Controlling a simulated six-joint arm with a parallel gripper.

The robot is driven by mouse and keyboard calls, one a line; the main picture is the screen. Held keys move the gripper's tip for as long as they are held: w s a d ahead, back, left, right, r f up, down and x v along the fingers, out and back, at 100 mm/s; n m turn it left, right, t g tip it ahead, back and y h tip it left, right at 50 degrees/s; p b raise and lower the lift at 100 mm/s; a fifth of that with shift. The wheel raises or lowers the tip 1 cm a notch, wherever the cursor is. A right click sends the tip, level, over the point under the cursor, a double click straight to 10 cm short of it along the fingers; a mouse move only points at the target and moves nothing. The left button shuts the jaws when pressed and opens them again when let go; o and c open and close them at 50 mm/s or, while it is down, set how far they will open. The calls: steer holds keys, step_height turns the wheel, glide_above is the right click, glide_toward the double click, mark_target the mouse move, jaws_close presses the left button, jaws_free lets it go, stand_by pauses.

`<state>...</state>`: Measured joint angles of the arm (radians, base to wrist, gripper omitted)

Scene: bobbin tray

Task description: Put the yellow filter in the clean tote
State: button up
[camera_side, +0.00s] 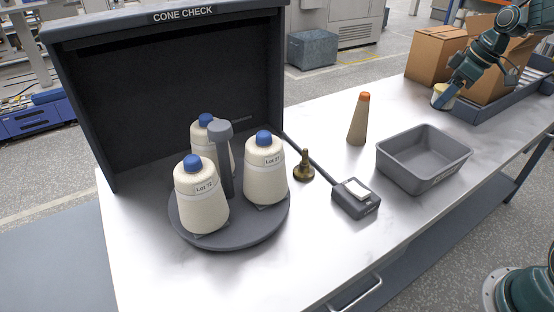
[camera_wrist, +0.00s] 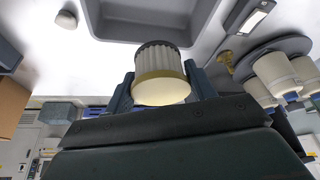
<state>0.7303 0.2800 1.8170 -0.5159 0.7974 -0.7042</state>
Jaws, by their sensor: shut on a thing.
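The yellow filter (camera_wrist: 160,75) has a pale pleated body, a dark rim at one end and a yellow band with a cream face at the other. My gripper (camera_wrist: 162,88) is shut on it, one finger on each side. In the side view, the filter (camera_side: 443,97) is at the upper right, held by my gripper (camera_side: 446,92) in front of the cardboard boxes. The grey open tote (camera_side: 424,178) stands on the table, nearer the camera and apart from the filter. It looks empty; its front label is too small to read. The tote (camera_wrist: 150,30) also shows beyond the filter in the wrist view.
An orange-tipped cone (camera_side: 357,120) stands left of the tote. A small grey device (camera_side: 355,198), a brass weight (camera_side: 303,168) and a turntable (camera_side: 240,238) with yarn cones are further left. Cardboard boxes (camera_side: 434,54) and a long dark tray (camera_side: 483,110) are behind.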

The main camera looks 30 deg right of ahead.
step_height(320, 180, down, 20)
steer(key=shift+r, duration=0.25)
stand_by(0.7)
steer(key=shift+f, duration=0.1)
steer(key=o, duration=1)
steer(key=v, duration=1.2)
stand_by(0.3)
